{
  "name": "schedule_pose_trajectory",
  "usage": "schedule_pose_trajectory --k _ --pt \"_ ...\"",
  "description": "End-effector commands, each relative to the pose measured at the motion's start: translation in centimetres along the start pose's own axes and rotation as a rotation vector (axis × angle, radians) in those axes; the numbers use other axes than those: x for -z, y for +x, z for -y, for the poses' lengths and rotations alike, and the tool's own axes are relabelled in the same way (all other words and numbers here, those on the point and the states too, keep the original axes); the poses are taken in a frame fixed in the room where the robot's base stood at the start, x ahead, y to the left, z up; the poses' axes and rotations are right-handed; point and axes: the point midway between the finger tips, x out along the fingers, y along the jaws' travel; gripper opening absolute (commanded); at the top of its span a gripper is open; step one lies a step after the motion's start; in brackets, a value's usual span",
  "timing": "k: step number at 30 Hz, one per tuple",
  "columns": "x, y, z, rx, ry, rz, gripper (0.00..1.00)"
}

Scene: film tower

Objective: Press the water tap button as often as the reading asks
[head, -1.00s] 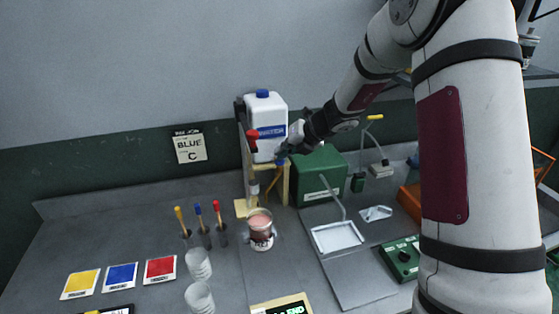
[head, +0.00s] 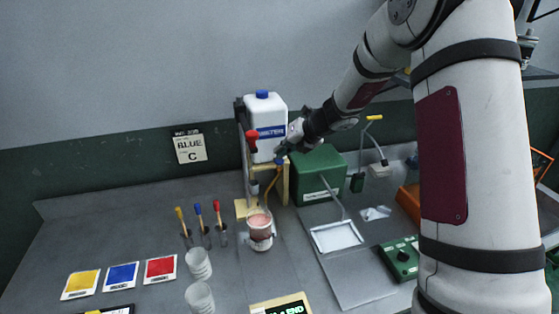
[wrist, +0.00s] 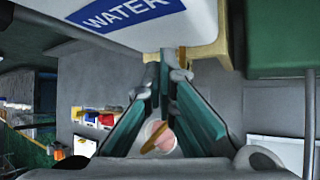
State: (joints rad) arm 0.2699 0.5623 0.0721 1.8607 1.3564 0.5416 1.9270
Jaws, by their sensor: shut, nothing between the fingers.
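The white water jug (head: 266,112) with a blue WATER label stands on a wooden stand (head: 284,190) against the wall. A small blue part, seemingly the tap button (head: 279,160), shows low at its right side. My gripper (head: 284,150) is shut and empty, its tips right by this part; I cannot tell whether they touch. In the wrist view the fingers (wrist: 165,66) meet below the jug's label (wrist: 122,12). A beaker of pinkish content (head: 260,229) stands below, with a brown tube-like strand (head: 271,185) above it.
A green box (head: 318,175) stands close right of the stand. Two clear cups (head: 198,264), several coloured-handled tools (head: 200,218) and yellow, blue and red cards (head: 122,276) are at left. A white tray (head: 336,237) lies at right.

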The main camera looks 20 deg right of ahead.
Motion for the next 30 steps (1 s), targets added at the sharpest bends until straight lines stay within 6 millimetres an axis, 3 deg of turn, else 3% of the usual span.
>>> schedule_pose_trajectory --k 16,30 --pt "-0.6 -0.8 -0.6 0.0 -0.002 0.001 0.0" --pt "-2.6 -3.7 -2.6 0.001 -0.002 0.002 0.0"
